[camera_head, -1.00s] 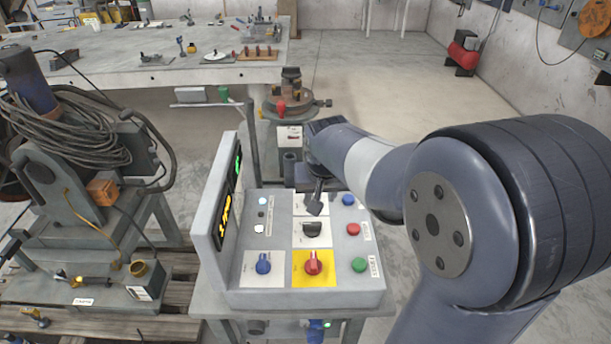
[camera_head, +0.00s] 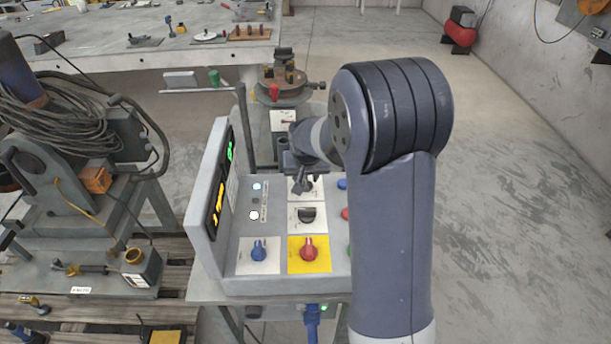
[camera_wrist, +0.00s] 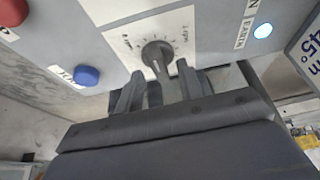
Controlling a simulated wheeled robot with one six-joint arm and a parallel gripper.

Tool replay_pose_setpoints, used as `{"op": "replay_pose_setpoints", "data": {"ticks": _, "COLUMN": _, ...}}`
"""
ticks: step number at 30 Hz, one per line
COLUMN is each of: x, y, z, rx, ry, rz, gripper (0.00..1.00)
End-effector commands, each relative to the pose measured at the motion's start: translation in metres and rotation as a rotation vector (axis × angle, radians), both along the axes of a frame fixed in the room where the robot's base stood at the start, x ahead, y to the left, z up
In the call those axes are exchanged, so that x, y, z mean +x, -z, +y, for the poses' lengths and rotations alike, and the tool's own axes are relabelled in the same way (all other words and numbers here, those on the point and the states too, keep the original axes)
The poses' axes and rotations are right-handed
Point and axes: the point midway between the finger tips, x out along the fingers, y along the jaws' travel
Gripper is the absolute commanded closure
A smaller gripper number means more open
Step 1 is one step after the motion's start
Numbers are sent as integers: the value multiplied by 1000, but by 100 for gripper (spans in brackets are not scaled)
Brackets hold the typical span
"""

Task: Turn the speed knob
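The grey control box (camera_head: 270,285) stands on a bench in front of me. In the wrist view, a dark grey round knob (camera_wrist: 158,54) with a pointer sits on a white plate with a printed scale; I take it for the speed knob, though its label is not readable. In the head view, my gripper (camera_head: 299,186) is over the box's rear white plate (camera_head: 317,186) and hides the knob there. In the wrist view, my gripper (camera_wrist: 160,88) has its fingers apart, close to the knob with its pointer end between them. Contact cannot be told.
Nearby on the panel are a black knob (camera_head: 307,215), a red knob (camera_head: 308,248) on a yellow plate, and a blue knob (camera_head: 258,250). An upright display (camera_head: 222,180) borders the left side. In the wrist view, blue (camera_wrist: 87,75) and red (camera_wrist: 13,11) buttons lie left.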

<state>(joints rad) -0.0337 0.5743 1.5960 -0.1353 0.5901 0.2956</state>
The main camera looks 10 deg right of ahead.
Motion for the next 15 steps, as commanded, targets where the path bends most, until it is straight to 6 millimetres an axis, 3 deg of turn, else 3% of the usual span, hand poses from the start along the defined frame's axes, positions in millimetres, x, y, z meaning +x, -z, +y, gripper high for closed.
{"op": "replay_pose_setpoints", "data": {"ticks": 13, "x": 4, "y": 10, "z": -1, "rx": 0, "ry": 0, "rz": -1, "gripper": 64}}
{"op": "replay_pose_setpoints", "data": {"ticks": 15, "x": 4, "y": 10, "z": -1, "rx": 0, "ry": 0, "rz": -1, "gripper": 68}}
